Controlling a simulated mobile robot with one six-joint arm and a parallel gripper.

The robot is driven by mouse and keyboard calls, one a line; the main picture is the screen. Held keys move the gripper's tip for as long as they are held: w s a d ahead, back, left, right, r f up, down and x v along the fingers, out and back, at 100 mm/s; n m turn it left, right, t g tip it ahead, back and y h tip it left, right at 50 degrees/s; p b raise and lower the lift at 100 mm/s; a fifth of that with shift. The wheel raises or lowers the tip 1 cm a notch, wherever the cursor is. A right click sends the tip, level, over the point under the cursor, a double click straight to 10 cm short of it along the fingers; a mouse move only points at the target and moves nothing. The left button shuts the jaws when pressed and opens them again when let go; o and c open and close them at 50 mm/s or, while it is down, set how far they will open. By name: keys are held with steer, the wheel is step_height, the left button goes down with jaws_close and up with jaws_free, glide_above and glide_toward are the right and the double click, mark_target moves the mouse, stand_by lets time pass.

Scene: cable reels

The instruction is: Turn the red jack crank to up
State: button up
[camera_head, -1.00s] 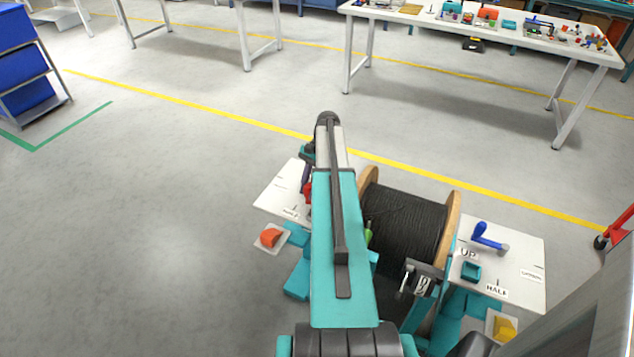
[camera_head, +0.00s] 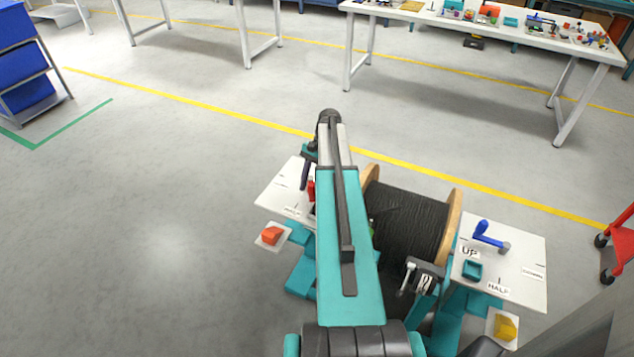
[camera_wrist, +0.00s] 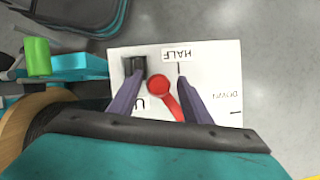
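The red jack crank (camera_wrist: 161,88) lies on a white plate (camera_wrist: 213,75) in the wrist view, with its round end between my fingers and its arm running down and slightly right. Labels HALF (camera_wrist: 179,53) and DOWN (camera_wrist: 235,103) show; a label starting with U (camera_wrist: 139,104) is partly hidden. My gripper (camera_wrist: 158,82) is open, its two purple fingers on either side of the crank with gaps visible. In the head view a bit of the red crank (camera_head: 311,190) shows beside my arm, and the gripper (camera_head: 305,175) is above the left plate.
A black cable reel (camera_head: 412,222) stands right of my arm. A blue crank (camera_head: 488,236) sits on the right plate (camera_head: 525,255). A dark block (camera_wrist: 135,66) is close to my left finger. Floor to the left is clear.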

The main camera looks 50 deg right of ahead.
steer(key=b+v, duration=0.1)
steer(key=v, duration=1.2)
steer(key=shift+r+b, duration=0.35)
steer(key=shift+r, duration=0.05)
steer(key=shift+d, duration=0.1)
